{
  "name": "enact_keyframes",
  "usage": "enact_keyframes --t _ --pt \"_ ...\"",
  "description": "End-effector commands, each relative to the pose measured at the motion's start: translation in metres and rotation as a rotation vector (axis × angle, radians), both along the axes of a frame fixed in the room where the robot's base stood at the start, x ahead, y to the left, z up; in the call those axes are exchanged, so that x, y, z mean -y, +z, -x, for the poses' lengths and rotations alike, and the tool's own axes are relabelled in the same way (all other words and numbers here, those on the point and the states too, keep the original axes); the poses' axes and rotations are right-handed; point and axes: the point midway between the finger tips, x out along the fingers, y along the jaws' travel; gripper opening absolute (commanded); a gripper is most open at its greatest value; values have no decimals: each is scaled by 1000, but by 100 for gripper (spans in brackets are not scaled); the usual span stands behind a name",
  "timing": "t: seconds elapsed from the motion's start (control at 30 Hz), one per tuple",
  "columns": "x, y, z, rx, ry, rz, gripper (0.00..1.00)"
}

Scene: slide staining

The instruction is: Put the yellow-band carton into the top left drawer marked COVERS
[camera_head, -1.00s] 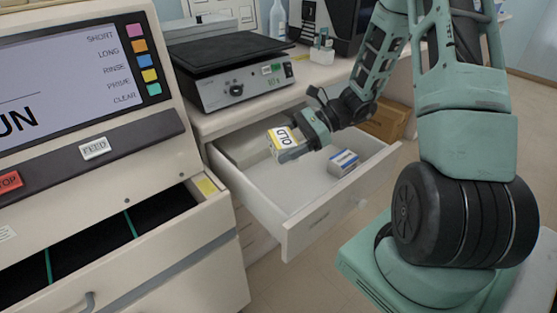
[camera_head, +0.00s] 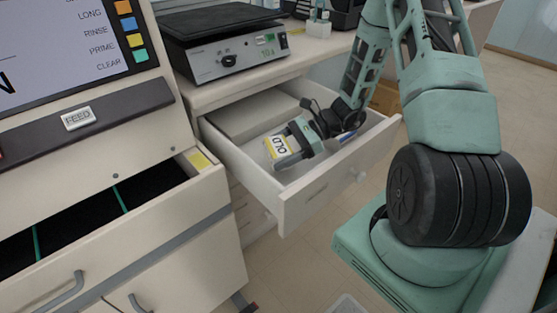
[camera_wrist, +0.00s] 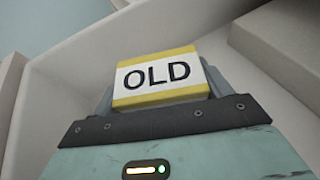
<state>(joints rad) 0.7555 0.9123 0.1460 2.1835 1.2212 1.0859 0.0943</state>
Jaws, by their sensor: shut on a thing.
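The yellow-band carton (camera_head: 278,148) is white with yellow edges and a label that reads OLD. My gripper (camera_head: 288,147) is shut on it and holds it over the open drawer (camera_head: 290,205), at or below the rim. In the wrist view the carton (camera_wrist: 160,76) sits between the jaws, with pale drawer walls around it. Whether the carton touches the drawer floor is hidden. The drawer's marking cannot be read.
A blue-and-white box lies in the drawer, now mostly hidden behind my gripper. A black-topped device (camera_head: 225,45) stands on the bench above. At left is a cream machine with an open dark-lined drawer (camera_head: 150,190).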

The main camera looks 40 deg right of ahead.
Motion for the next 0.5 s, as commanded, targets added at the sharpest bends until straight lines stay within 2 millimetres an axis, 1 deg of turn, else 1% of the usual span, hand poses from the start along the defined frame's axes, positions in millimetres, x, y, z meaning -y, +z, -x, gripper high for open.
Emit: enact_keyframes --t 0.23,0.3,0.5 --pt "0 -32 0 -2 0 -1 54" --pt "0 -35 0 -1 0 0 54" --pt "0 -35 0 0 0 0 54"
